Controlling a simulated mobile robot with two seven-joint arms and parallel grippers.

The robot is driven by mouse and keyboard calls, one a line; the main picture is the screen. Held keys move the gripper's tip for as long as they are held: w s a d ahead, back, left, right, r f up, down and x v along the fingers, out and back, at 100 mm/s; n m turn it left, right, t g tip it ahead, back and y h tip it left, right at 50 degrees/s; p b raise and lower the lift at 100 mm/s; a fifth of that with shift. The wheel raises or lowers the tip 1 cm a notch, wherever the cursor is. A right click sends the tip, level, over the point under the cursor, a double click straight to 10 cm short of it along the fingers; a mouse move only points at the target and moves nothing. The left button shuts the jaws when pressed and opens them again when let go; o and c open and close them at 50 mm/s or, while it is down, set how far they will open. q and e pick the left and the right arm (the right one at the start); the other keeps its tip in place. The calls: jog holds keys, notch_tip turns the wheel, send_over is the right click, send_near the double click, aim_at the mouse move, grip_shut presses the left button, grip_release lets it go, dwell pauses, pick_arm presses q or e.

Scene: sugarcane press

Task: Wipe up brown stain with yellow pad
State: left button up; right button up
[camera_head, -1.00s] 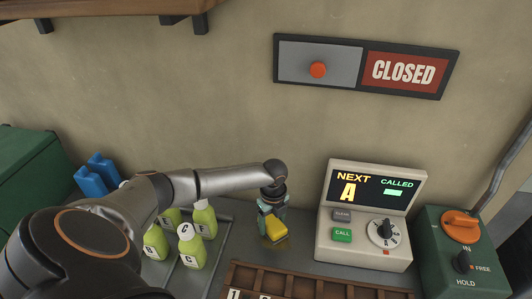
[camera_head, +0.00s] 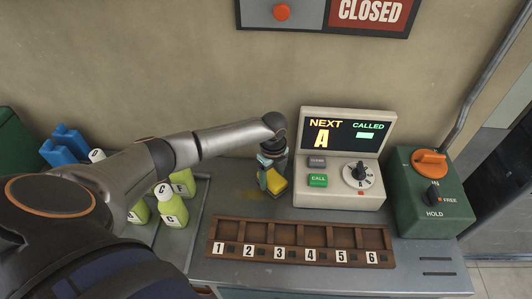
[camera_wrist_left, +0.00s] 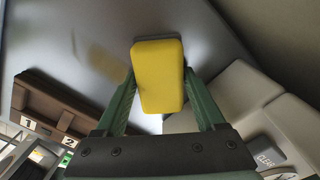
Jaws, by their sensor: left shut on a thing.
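My left gripper (camera_head: 268,172) is shut on the yellow pad (camera_head: 273,182), just left of the caller machine. In the left wrist view the pad (camera_wrist_left: 158,75) sits between the two green fingers (camera_wrist_left: 160,95). I cannot tell whether the pad touches the counter. A faint brown stain (camera_head: 247,195) lies on the grey counter to the left of the pad. It also shows as a dull patch in the left wrist view (camera_wrist_left: 104,62). My right gripper is not in view.
The caller machine (camera_head: 309,198) stands close to the right of the pad. A wooden numbered rack (camera_head: 300,221) lies in front. A green control box (camera_head: 412,190) is at the right.

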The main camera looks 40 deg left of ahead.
aim_at(250, 191)
pick_arm(q)
jog(key=shift+s+d+f, duration=0.1)
jog(key=shift+s+d, duration=0.25)
jog(key=shift+s, duration=0.25)
jog(key=shift+s+d+f, duration=0.1)
jog(key=shift+s+d, duration=0.2)
jog(key=shift+s, duration=0.3)
jog(key=shift+s+a+r, duration=0.1)
jog(key=shift+s+a, duration=0.55)
jog(key=shift+a, duration=0.5)
jog(key=shift+s+a+r, duration=0.1)
jog(key=shift+s+a, duration=0.6)
jog(key=shift+a, duration=0.45)
jog(key=shift+s+a+r, duration=0.1)
jog(key=shift+s+a, duration=0.55)
jog(key=shift+a, duration=0.5)
